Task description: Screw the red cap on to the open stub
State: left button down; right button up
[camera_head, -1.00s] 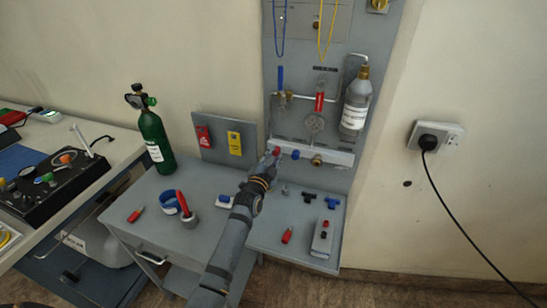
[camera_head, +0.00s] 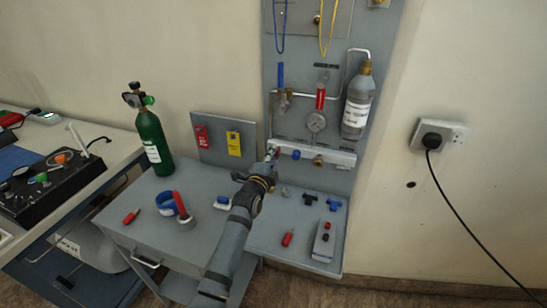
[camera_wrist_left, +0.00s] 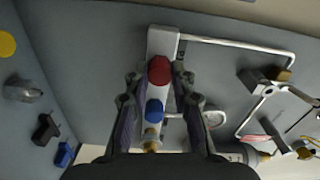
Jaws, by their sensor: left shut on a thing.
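The red cap (camera_wrist_left: 159,69) sits between the fingertips of my left gripper (camera_wrist_left: 159,78) at one end of the white manifold bar (camera_wrist_left: 163,40). My left gripper is shut on it. In the head view the left gripper (camera_head: 271,156) reaches the left end of the manifold bar (camera_head: 340,158), and only a little red shows at its tips. The open stub is hidden behind the cap and fingers, so I cannot tell how far the cap is seated. My right gripper is in neither current view.
A blue cap (camera_head: 296,154) and a brass fitting (camera_head: 318,160) sit beside it on the bar. A gauge (camera_head: 316,122) and a grey bottle (camera_head: 357,103) are above. Loose fittings (camera_head: 333,204) lie on the shelf below. A green cylinder (camera_head: 153,143) stands left.

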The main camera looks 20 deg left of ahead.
pick_arm(q)
jog(key=m+b, duration=0.1)
jog(key=m, duration=0.5)
jog(key=shift+m+b, duration=0.3)
jog(key=shift+m, duration=0.1)
jog(key=shift+f, duration=0.1)
jog(key=shift+m+b, duration=0.3)
jog(key=shift+m, duration=1.4)
